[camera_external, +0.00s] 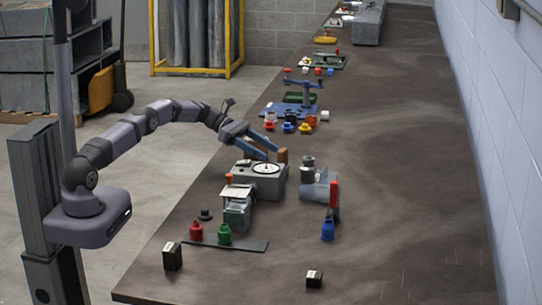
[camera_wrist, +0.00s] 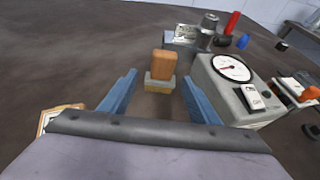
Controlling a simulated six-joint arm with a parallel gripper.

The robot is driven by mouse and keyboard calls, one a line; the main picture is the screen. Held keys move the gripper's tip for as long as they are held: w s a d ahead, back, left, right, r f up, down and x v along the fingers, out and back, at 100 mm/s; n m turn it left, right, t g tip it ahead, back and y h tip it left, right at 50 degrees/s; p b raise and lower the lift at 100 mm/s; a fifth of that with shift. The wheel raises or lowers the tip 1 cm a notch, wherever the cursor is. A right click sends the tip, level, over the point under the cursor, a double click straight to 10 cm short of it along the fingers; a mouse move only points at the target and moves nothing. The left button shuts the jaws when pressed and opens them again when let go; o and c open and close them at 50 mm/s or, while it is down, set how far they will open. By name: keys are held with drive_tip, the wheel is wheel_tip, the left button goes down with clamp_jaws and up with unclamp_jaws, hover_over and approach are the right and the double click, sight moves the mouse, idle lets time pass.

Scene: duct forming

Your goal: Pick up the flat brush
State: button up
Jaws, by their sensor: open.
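The flat brush appears to be the brown wooden block on a tan, bristle-like lower part (camera_wrist: 160,68), standing upright in the wrist view. In the external view it shows as a small brown block (camera_external: 283,156) just behind the grey dial box. My gripper (camera_external: 271,154) is open, its blue fingers angled down toward the brush. In the wrist view the fingers (camera_wrist: 160,88) lie left and right of the brush's line, with the brush centred beyond the tips. Nothing is held. The exact gap between the fingertips and the brush is hard to tell.
A grey box with a round dial (camera_wrist: 232,70) stands close on the right in the wrist view; it also shows in the external view (camera_external: 255,183). A wood-edged item (camera_wrist: 45,121) is partly hidden lower left.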

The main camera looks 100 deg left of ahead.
sight(282, 160)
drive_tip(key=shift+d+p+x, duration=0.2)
drive_tip(key=shift+p+x, duration=0.85)
drive_tip(key=shift+x, duration=2.55)
drive_tip(key=shift+r, duration=0.1)
drive_tip(key=c, duration=1.2)
